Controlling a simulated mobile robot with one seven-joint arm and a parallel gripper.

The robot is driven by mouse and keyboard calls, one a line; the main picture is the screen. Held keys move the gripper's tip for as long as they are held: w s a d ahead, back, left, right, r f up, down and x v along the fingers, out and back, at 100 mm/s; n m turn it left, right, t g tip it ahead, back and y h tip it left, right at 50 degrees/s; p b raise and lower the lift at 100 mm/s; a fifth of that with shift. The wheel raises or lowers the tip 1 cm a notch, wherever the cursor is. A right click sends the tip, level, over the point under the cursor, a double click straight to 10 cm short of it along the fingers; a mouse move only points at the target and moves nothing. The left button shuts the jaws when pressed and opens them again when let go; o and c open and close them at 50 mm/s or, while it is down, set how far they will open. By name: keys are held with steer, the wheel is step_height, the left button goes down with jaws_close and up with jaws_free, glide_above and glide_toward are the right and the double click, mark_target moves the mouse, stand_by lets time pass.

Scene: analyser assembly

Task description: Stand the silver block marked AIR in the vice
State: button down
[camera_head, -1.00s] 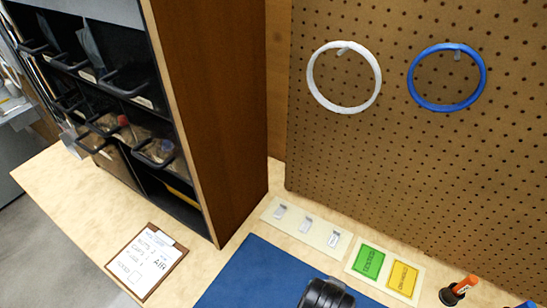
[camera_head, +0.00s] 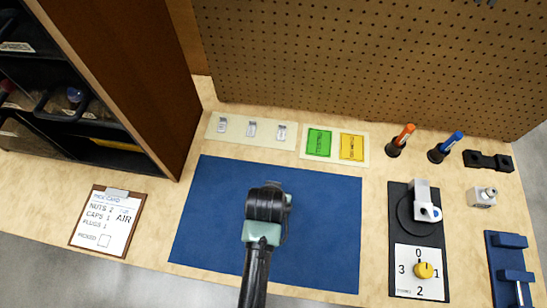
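Three small silver blocks lie on a pale strip at the back of the table: left (camera_head: 222,125), middle (camera_head: 252,129) and right (camera_head: 282,132). Their markings are too small to read, so I cannot tell which is marked AIR. Another silver block with a round fitting (camera_head: 481,197) stands at the right. A blue vice-like fixture with two jaws and a rod handle (camera_head: 508,268) is at the lower right, with a gap between its jaws. My gripper (camera_head: 268,203) is over the blue mat, seen from above; its fingers are hidden.
The blue mat (camera_head: 200,215) is clear around my arm. Green (camera_head: 319,142) and yellow (camera_head: 352,147) plates, orange (camera_head: 400,140) and blue (camera_head: 445,147) handled tools and a numbered dial panel (camera_head: 419,270) stand rightward. A clipboard (camera_head: 104,222) lies left, below a shelf unit (camera_head: 110,60).

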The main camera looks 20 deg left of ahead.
steer(key=shift+f, duration=0.2)
steer(key=shift+c, duration=1)
jaws_free()
steer(key=shift+f, duration=0.1)
steer(key=p+v, duration=0.1)
steer(key=v, duration=1.1)
